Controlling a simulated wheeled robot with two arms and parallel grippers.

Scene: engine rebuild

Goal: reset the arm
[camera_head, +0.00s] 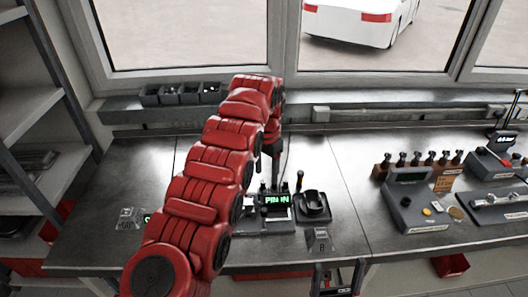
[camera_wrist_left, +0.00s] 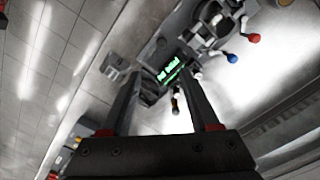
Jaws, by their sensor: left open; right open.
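My red left arm (camera_head: 205,170) rises from the bottom, arches over the bench and bends down at the far end. My left gripper (camera_head: 272,168) hangs over the bench, pointing down, partly hidden by the arm. In the left wrist view its two dark fingers (camera_wrist_left: 160,75) stand apart with nothing between them held. Beyond the fingers is a dark device with a green display (camera_wrist_left: 170,70), also seen in the head view (camera_head: 277,199) below the gripper.
A steel bench (camera_head: 345,170) runs below the window. A black cup-like holder (camera_head: 313,204) stands beside the display device. A small tag block (camera_head: 320,239) is near the front edge. A grey box (camera_head: 415,205) and a rack of knobs (camera_head: 425,162) stand right. Shelves (camera_head: 30,120) are left.

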